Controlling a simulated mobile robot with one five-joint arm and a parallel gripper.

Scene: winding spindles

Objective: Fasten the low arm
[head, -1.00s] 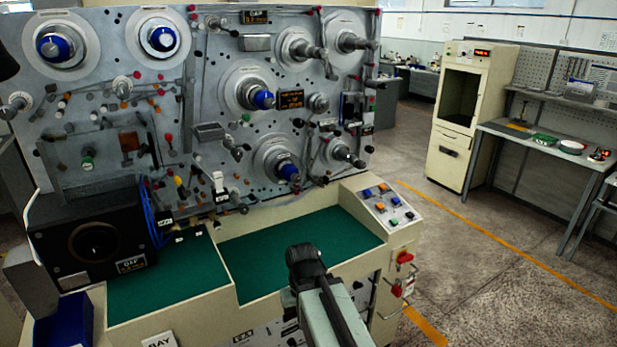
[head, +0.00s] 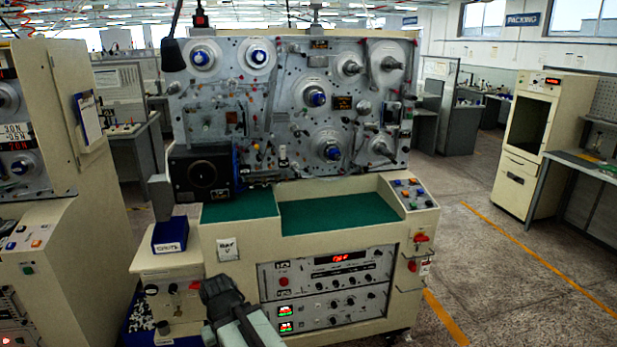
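The winding machine (head: 283,60) stands ahead, with a grey upright panel carrying several spindles. Blue-capped spindles sit at the upper left (head: 201,57), centre (head: 317,97) and lower right (head: 332,152) of the panel; grey-shafted ones are at the upper right (head: 351,67). Small levers and arms are spread over the panel; I cannot tell which one is the low arm. My gripper (head: 219,291) is low in the head view, in front of the machine's cabinet and apart from the panel. Its fingers are dark and seen from behind, so their opening is hidden.
Green work surfaces (head: 335,212) lie below the panel. A control box (head: 410,194) with coloured buttons is at their right end. A blue bin (head: 170,234) stands at the left. Another machine (head: 60,203) is at far left. Open floor lies to the right (head: 480,270).

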